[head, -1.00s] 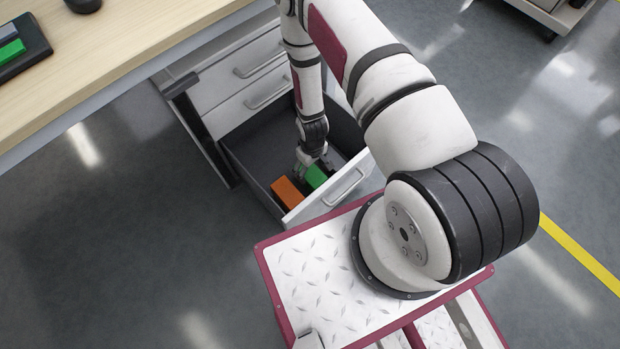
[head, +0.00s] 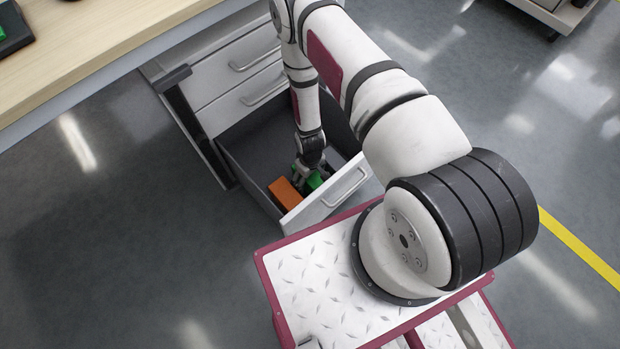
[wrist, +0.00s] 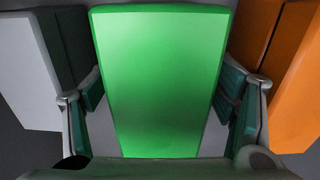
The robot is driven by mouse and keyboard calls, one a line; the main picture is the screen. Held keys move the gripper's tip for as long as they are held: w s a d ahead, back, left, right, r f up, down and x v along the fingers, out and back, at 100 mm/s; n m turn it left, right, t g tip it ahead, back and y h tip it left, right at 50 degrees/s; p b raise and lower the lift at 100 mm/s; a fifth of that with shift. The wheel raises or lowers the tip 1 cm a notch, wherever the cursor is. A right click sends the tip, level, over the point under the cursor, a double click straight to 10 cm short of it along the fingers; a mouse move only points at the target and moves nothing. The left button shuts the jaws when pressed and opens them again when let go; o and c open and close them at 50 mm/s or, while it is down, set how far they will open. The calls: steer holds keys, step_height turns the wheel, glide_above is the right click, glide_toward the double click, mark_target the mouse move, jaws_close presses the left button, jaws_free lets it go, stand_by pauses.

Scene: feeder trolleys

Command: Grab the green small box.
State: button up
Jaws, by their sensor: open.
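The green small box (head: 314,179) lies in the open drawer (head: 258,150), partly hidden by my gripper in the head view. In the wrist view the green box (wrist: 160,80) fills the middle, large and close. My gripper (head: 308,172) is down inside the drawer at the box. In the wrist view my gripper (wrist: 162,115) is open, with one finger on each side of the green box. A narrow gap shows between the box and each finger at the lower part.
An orange box (head: 284,192) lies left of the green box in the drawer and shows at the right in the wrist view (wrist: 295,80). The drawer front (head: 330,200) rises close by. A wooden tabletop (head: 100,50) is at upper left.

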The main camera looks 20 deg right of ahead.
steer(key=c, duration=1.5)
steer(key=shift+r, duration=0.1)
